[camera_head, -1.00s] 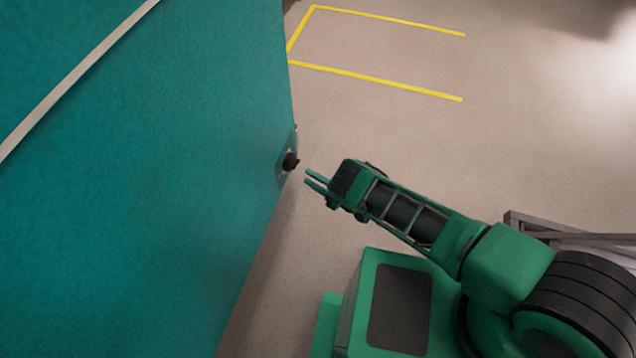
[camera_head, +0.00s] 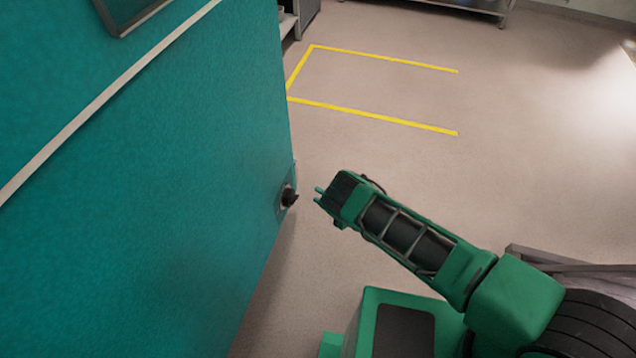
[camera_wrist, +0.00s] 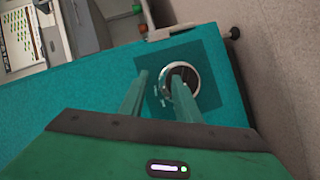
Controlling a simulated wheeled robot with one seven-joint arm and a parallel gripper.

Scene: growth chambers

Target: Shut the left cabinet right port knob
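The black port knob (camera_head: 289,196) sits on a small plate low on the side of the teal cabinet (camera_head: 150,150), near its far edge in the head view. In the wrist view a round fitting with a pale ring (camera_wrist: 193,73) sits on a darker square patch, partly hidden by one finger. My gripper (camera_head: 318,195) is just right of the knob in the head view, about level with it, with a gap between. Its fingers (camera_wrist: 158,90) are apart and empty in the wrist view. The knob's turn position is too small to tell.
Yellow floor lines (camera_head: 375,115) mark the open floor beyond the cabinet. A grey metal frame (camera_head: 570,262) stands at the right beside my arm. A shelf or bench (camera_head: 480,8) is at the back. A small dark round part (camera_wrist: 236,33) shows by the cabinet edge.

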